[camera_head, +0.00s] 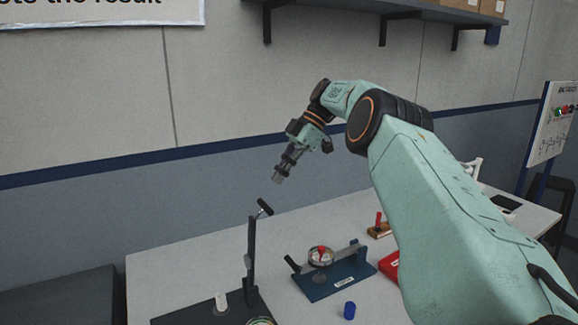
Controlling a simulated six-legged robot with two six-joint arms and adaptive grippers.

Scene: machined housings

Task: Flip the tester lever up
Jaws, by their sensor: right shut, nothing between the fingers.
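A dark upright post (252,255) stands on a black base (180,318) at the front left of the table, with a short dark, light-ended handle (265,207) tilted at its top. To its right, a blue-based device (335,280) carries a round clear part with red inside and a grey bar with a black grip (292,264) at its left end. Which handle is the tester lever is not readable from labels. My right gripper (278,179) is shut and empty, pointing down above the table, apart from both handles. My left gripper is not in view.
The pale table (160,265) also holds a blue cylinder (349,310), a red item (389,267) partly behind my right arm, and a small brown block with a red peg (379,228). A wall shelf (400,10) hangs above. The table's left part is clear.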

